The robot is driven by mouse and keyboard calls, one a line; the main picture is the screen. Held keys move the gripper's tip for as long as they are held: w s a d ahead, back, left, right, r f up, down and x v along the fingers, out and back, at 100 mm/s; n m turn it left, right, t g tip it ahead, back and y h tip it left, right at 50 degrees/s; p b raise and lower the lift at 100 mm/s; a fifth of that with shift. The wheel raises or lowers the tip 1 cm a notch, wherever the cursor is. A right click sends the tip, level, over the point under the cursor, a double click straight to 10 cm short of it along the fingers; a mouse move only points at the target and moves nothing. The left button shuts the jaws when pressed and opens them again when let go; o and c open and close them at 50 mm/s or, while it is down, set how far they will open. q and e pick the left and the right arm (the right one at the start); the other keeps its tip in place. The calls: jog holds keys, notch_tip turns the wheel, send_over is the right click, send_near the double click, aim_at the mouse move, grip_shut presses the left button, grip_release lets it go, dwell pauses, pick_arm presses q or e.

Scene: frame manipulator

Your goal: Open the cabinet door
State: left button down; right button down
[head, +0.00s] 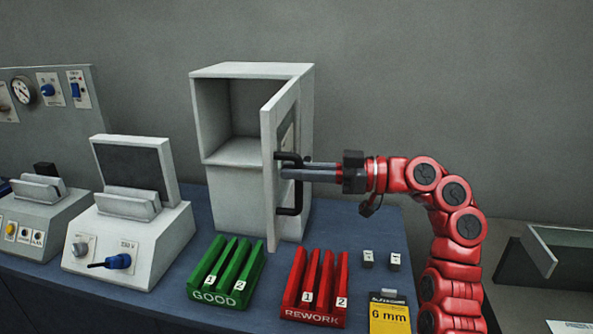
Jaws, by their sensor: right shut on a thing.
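The white cabinet (235,185) stands at the back of the blue table. Its door (269,190) is hinged on the right side and stands partly open, swung out toward me. The cabinet's interior with one shelf shows to the left of the door. A black bar handle (296,205) is on the door's outer face. My right gripper (284,169) comes in from the right and is shut on the upper part of the handle; the fingertips are partly hidden by it. My left gripper is not in view.
A green GOOD rack (228,273) and a red REWORK rack (315,287) stand in front of the cabinet. Two small dark blocks (381,260) and a yellow 6 mm box (390,314) lie to the right. A white 230 V device (130,230) stands left.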

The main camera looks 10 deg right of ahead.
jog(key=c, duration=0.8)
grip_release()
jog(key=b+v, duration=0.3)
jog(key=v, duration=1.4)
jog(key=shift+d, duration=0.2)
